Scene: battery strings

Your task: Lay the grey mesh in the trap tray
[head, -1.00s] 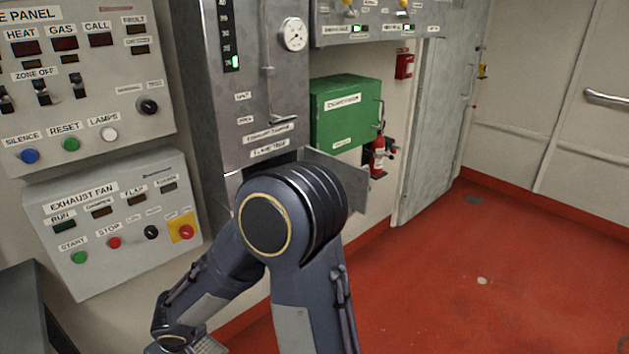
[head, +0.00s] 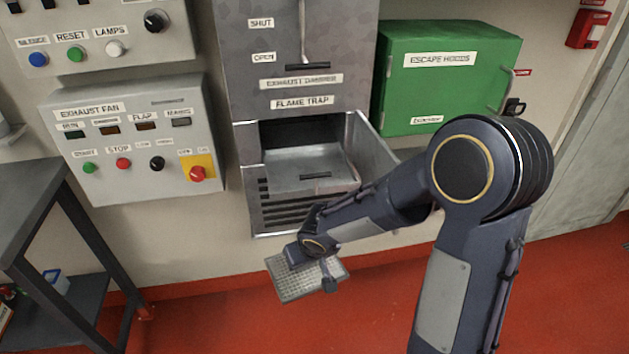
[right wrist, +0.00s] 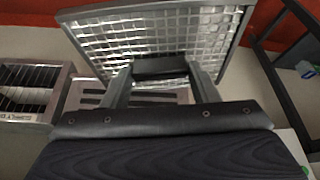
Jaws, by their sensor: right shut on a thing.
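The grey mesh (head: 300,281) is a flat square panel. My right gripper (head: 322,272) is shut on its edge and holds it above the floor, in front of and below the flame trap. In the right wrist view the mesh (right wrist: 100,34) spreads across the top with its framed grid, and the gripper fingers (right wrist: 163,68) meet its near edge. The trap tray (head: 290,178) is a metal drawer standing open below the FLAME TRAP label. Its visible floor looks bare; my right forearm passes close to its lower right. My left gripper is not in view.
The tray's open side flap (head: 372,150) stands to its right, below the green escape hoods box (head: 430,85). The exhaust fan panel (head: 135,145) is left of the tray. A dark table (head: 35,195) stands at far left. Red floor lies clear below.

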